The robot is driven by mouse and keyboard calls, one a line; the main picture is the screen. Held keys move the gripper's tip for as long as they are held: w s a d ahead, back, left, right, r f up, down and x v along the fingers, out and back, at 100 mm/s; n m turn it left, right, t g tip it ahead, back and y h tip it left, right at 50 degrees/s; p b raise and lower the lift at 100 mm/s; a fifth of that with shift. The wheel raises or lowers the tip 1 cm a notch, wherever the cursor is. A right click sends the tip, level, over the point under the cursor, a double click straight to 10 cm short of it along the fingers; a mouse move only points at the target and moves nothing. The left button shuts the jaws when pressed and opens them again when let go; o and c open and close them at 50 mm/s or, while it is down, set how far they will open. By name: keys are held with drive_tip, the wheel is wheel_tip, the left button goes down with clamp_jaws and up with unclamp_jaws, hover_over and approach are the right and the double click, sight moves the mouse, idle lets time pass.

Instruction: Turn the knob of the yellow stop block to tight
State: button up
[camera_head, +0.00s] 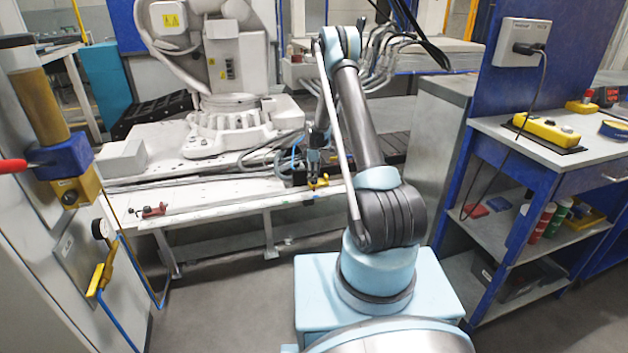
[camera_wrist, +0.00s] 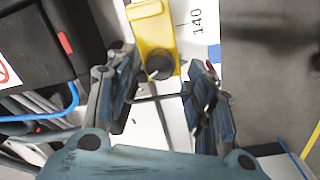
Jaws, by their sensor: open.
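The yellow stop block (camera_head: 318,184) sits on the white rail (camera_head: 235,198) at the front of the white bench. In the wrist view the yellow block (camera_wrist: 153,32) lies at the top centre, with its dark round knob (camera_wrist: 160,67) at the end nearer me. A small pale mark shows on the knob's lower left; I cannot tell which setting it means. My gripper (camera_wrist: 165,82) is open, with one finger on each side of the knob and no clear contact.
A red stop block (camera_head: 153,211) sits farther left on the rail. Cables and hoses (camera_wrist: 40,112) lie close on the left in the wrist view. A white robot arm (camera_head: 232,60) stands behind the rail.

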drive_tip(key=shift+f, duration=1.1)
drive_tip(key=shift+c, duration=0.3)
drive_tip(key=c, duration=1)
drive_tip(key=m, duration=0.5)
drive_tip(key=shift+m, duration=0.3)
drive_tip(key=m, duration=0.6)
drive_tip(key=shift+w, duration=0.1)
drive_tip(key=m, duration=0.6)
drive_tip(key=shift+m+g, duration=0.3)
drive_tip(key=shift+g, duration=0.1)
drive_tip(key=m, duration=0.5)
drive_tip(key=shift+m, duration=0.4)
